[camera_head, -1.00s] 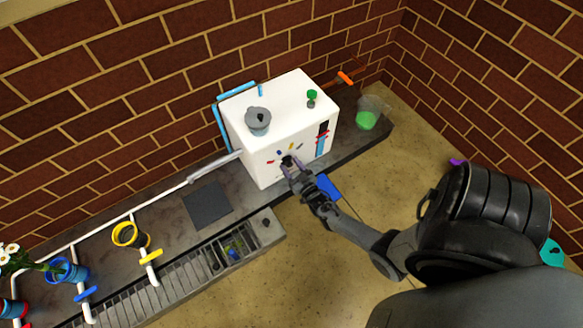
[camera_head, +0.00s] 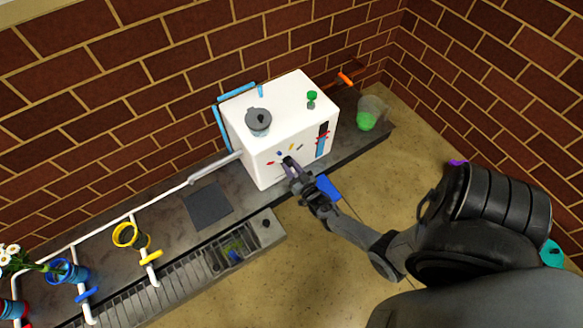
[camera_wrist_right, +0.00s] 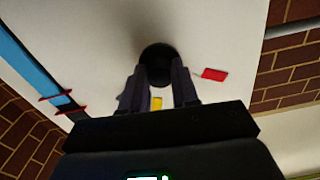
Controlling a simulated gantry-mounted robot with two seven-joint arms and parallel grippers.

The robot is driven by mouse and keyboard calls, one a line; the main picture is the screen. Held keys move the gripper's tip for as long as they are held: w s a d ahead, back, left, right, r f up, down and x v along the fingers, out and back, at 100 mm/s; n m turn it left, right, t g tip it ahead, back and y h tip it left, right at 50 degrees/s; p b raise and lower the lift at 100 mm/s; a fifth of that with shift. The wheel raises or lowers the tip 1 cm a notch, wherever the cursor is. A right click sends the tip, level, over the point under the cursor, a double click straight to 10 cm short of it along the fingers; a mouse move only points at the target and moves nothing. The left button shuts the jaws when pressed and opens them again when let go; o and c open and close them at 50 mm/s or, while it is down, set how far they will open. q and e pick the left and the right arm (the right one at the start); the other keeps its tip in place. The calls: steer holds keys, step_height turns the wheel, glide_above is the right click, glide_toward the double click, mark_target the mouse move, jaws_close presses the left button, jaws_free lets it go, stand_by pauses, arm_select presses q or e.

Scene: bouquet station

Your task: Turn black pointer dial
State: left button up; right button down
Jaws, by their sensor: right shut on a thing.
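The black dial (camera_wrist_right: 158,58) sits on the front face of the white box (camera_head: 262,172). In the right wrist view it is a round dark knob between my fingertips. My right gripper (camera_head: 287,162) is shut on it; the fingers also show in the right wrist view (camera_wrist_right: 158,78). Colored marks surround the dial: a red mark (camera_wrist_right: 214,74) and a yellow mark (camera_wrist_right: 156,103) show in the wrist view. The dial's pointer cannot be made out, and in the head view the gripper mostly hides the dial. My left gripper is not in view.
A grey pot (camera_head: 258,121) and a green knob (camera_head: 312,97) are on top of the box. A blue vertical gauge with red markers (camera_head: 322,140) is on its front right. A glass with green contents (camera_head: 367,120) stands right. Pipes and a yellow pot (camera_head: 128,236) are left.

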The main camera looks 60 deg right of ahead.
steer(key=shift+m+p, duration=0.85)
steer(key=shift+m, duration=6.35)
steer(key=c, duration=0.8)
jaws_free()
steer(key=shift+c, duration=0.2)
steer(key=shift+s, duration=0.1)
steer(key=p+v, duration=0.4)
steer(key=v, duration=0.6)
steer(key=shift+s+a, duration=0.25)
steer(key=shift+s, duration=0.05)
